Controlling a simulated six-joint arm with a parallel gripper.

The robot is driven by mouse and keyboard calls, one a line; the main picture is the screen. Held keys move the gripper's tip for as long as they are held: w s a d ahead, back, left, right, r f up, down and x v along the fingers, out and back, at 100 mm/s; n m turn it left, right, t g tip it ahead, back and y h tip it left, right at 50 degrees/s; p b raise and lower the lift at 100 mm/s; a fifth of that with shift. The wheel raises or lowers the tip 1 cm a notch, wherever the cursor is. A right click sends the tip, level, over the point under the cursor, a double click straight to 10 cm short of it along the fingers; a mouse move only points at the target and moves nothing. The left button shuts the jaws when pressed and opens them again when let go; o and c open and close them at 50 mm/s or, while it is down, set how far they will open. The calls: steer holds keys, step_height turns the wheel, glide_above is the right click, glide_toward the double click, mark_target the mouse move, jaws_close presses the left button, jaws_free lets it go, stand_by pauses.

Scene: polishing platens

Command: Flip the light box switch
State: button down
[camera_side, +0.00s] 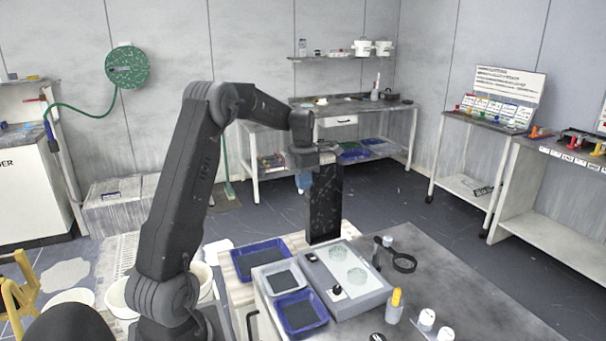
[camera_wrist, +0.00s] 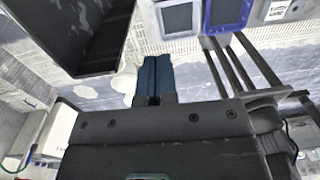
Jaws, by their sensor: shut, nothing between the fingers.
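The light box (camera_side: 368,297) is a pale grey box on the bench in the side view, with two clear round dishes on its lit-looking top. A small black switch (camera_side: 337,290) with a white mark sits on its left front part. My gripper (camera_side: 305,186) is shut and empty, high above the bench and behind the light box, left of a black upright column. Its blue fingers (camera_wrist: 153,78) are together in the wrist view. I cannot make out the switch in the wrist view.
The black column (camera_side: 323,207) stands at the light box's back edge, close to my gripper. Blue-rimmed trays (camera_side: 301,312) lie left of the light box. A magnifier ring (camera_side: 404,263), a yellow-capped bottle (camera_side: 395,305) and white jars (camera_side: 427,320) stand right of it.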

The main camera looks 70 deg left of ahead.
steer(key=shift+a+r, duration=0.25)
steer(key=shift+r, duration=0.9)
